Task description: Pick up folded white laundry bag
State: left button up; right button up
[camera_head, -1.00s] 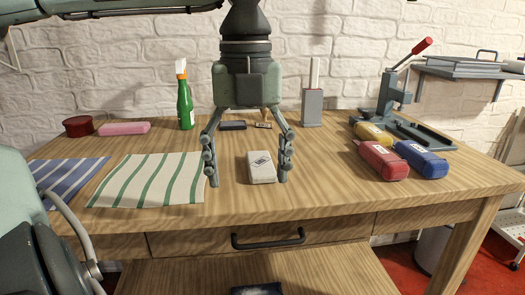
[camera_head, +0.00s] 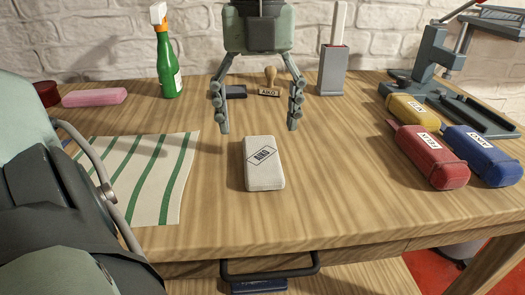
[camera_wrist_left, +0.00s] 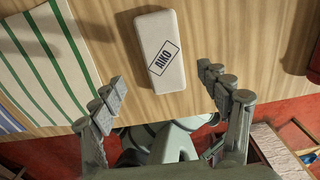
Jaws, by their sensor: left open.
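The folded white laundry bag (camera_head: 263,165) is a small flat white bundle with an "AIKO" label, lying on the wooden table. It also shows in the left wrist view (camera_wrist_left: 160,50), just beyond the gap between the fingertips. My left gripper (camera_head: 258,128) is open and empty, its fingers pointing down behind the bag and above the table. In the left wrist view the two fingers (camera_wrist_left: 163,88) are spread wider than the bag, with nothing between them touching. My right gripper is not in view.
A striped cloth (camera_head: 140,175) lies left of the bag. Red (camera_head: 430,155), blue (camera_head: 485,155) and yellow (camera_head: 411,111) cases lie at the right. A green spray bottle (camera_head: 168,65), stamp (camera_head: 270,82) and grey holder (camera_head: 333,72) stand behind. Table around the bag is clear.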

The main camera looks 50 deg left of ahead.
aim_at(261, 153)
pick_arm(q)
jog(key=f, duration=0.6)
jog(key=shift+w+a+f+p, duration=0.1)
jog(key=shift+w+p, duration=0.2)
jog(key=shift+w, duration=0.05)
jog(key=shift+c, duration=0.4)
jog(key=c, duration=1.3)
